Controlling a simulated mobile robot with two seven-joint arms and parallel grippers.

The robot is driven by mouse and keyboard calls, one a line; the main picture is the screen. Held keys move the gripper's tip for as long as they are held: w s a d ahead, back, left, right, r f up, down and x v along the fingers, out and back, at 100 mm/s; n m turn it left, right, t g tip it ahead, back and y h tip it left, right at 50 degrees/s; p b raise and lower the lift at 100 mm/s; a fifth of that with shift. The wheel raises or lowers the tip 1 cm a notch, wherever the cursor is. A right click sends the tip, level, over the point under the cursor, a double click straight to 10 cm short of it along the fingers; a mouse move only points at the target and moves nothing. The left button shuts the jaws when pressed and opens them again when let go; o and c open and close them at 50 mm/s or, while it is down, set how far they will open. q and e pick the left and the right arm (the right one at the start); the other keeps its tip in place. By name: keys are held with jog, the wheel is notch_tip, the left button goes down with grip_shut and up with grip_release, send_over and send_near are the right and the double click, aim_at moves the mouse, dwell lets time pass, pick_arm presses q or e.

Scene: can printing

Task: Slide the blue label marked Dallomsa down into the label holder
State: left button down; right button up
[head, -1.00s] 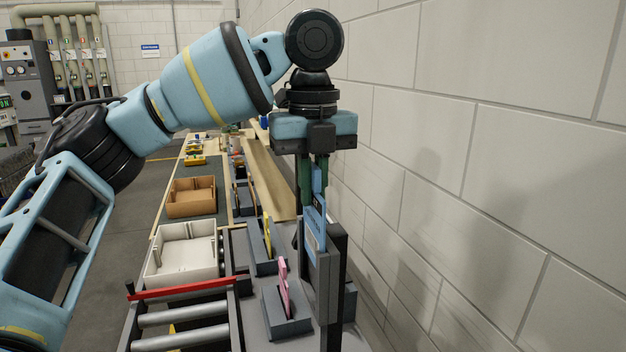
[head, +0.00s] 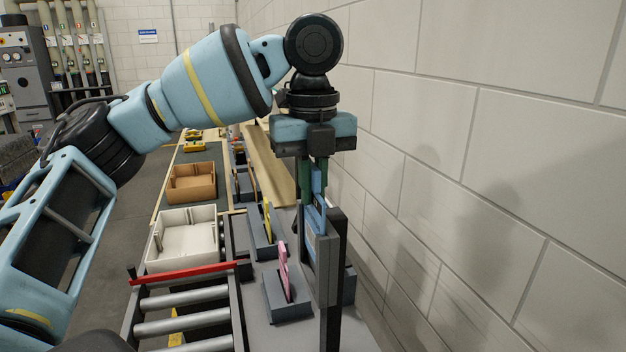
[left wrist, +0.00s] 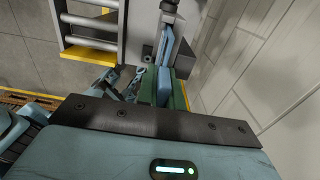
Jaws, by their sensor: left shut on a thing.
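The blue label (head: 319,222) hangs upright below my left gripper (head: 313,195), which points straight down and is shut on its upper part. The label holder (head: 325,268) is a grey upright piece on a dark post. The label's lower part overlaps the holder's top in the head view; how deep it sits in the slot is hard to tell. In the left wrist view, the blue label (left wrist: 165,68) stands between the green fingers, and its far end meets the dark post area. The lettering cannot be read. My right gripper is not in view.
A pink label stands in a grey block (head: 289,306) just left of the holder, with a yellow one behind. A roller rack (head: 185,298) and a white box (head: 183,240) lie farther left. A block wall (head: 480,180) rises close on the right.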

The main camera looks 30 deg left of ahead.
pick_arm(q)
jog(key=shift+f, duration=1.2)
jog(key=c, duration=1.5)
grip_release()
jog(key=shift+o, duration=0.2)
jog(key=shift+s+r, duration=0.1)
jog(key=shift+r, duration=3.85)
